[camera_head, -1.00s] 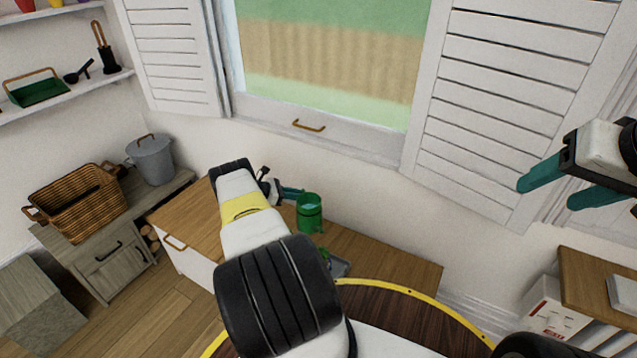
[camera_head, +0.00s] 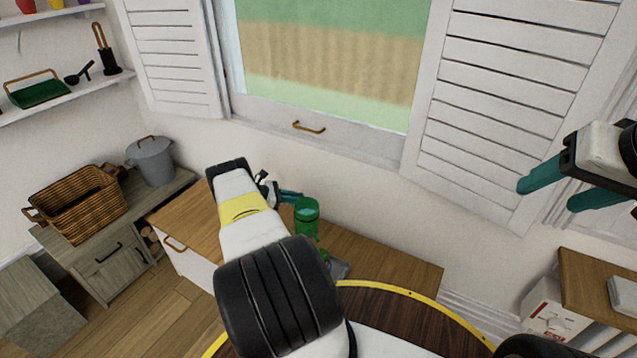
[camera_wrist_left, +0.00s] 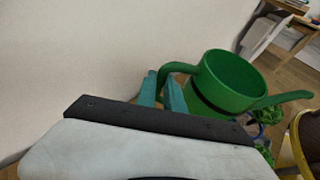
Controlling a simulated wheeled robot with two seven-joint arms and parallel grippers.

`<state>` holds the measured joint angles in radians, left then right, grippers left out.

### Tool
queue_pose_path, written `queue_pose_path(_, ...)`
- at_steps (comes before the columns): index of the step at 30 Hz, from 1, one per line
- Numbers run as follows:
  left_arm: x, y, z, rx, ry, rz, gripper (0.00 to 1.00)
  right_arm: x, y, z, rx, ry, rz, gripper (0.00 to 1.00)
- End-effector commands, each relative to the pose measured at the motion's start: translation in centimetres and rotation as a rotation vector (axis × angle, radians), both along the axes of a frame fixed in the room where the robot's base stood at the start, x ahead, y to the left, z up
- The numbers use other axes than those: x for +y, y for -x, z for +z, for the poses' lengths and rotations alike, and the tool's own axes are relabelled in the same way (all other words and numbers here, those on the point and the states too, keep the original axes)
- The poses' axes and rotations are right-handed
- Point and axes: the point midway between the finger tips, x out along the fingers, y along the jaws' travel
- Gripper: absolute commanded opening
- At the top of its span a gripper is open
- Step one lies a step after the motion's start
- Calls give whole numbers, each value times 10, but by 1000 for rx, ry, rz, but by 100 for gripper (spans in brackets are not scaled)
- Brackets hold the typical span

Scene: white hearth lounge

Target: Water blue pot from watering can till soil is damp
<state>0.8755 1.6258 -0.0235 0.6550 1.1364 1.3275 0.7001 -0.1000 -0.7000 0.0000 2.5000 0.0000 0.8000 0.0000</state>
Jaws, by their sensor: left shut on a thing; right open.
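The green watering can (camera_head: 307,211) is held up over the wooden cabinet top in the head view. My left gripper (camera_wrist_left: 163,92) is shut on its handle; the can (camera_wrist_left: 230,78) shows in the left wrist view with its spout pointing right. Green leaves (camera_wrist_left: 268,115) show below the spout, with a small patch of bluish pot (camera_wrist_left: 254,130) beside them, mostly hidden by the can and gripper. The soil is not visible. My right gripper (camera_head: 546,197) is open and empty at the right, in front of the shutter.
The wooden cabinet top (camera_head: 390,262) has a grey tray (camera_head: 339,268) partly hidden behind my left arm. A round dark table with a yellow rim (camera_head: 420,297) stands nearer. A wicker basket (camera_head: 75,205) and grey bucket (camera_head: 150,160) sit at left.

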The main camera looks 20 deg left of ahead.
Motion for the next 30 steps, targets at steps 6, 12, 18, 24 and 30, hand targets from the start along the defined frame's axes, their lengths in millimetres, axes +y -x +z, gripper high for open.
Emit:
queue_pose_path(6,0,-1,10,-25,-17,1,0,0,0,0,0,0,0,60)
queue_pose_path(12,1,-2,16,-45,-34,1,0,0,0,0,0,0,0,60)
queue_pose_path(18,1,-2,22,-66,-52,1,0,0,0,0,0,0,0,60)
queue_pose_path(24,0,-1,29,-86,-69,2,0,0,0,0,0,0,0,60)
queue_pose_path(30,0,-1,35,-107,-87,1,0,0,0,0,0,0,0,60)
